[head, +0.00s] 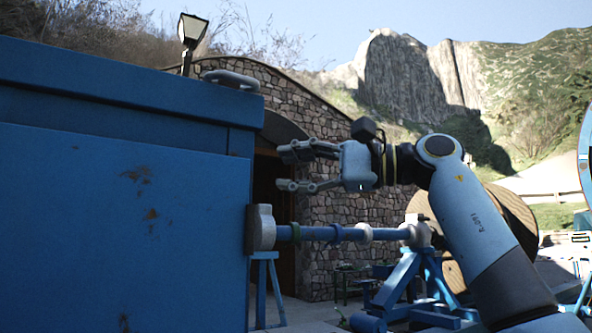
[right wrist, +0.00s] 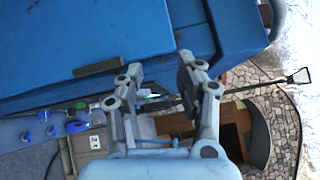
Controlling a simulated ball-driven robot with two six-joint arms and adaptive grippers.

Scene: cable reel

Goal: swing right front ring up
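A grey ring (head: 230,78) lies nearly flat on the top right corner of the big blue box (head: 120,200). A grey curved piece at the upper right edge of the right wrist view (right wrist: 278,14) looks like the same ring, cut off by the frame. My right gripper (head: 285,168) is open and empty, its fingers pointing left. It is right of the box and lower in the picture than the ring, with a clear gap to it. In the right wrist view its two fingers (right wrist: 158,70) stand apart before the blue box. My left gripper is not in view.
A blue shaft (head: 325,234) with grey ends runs below my right gripper to a blue stand (head: 405,285). A wooden cable reel (head: 505,215) is behind my right arm. A lamp (head: 190,32) and a stone building (head: 335,140) stand behind. Space above the ring looks clear.

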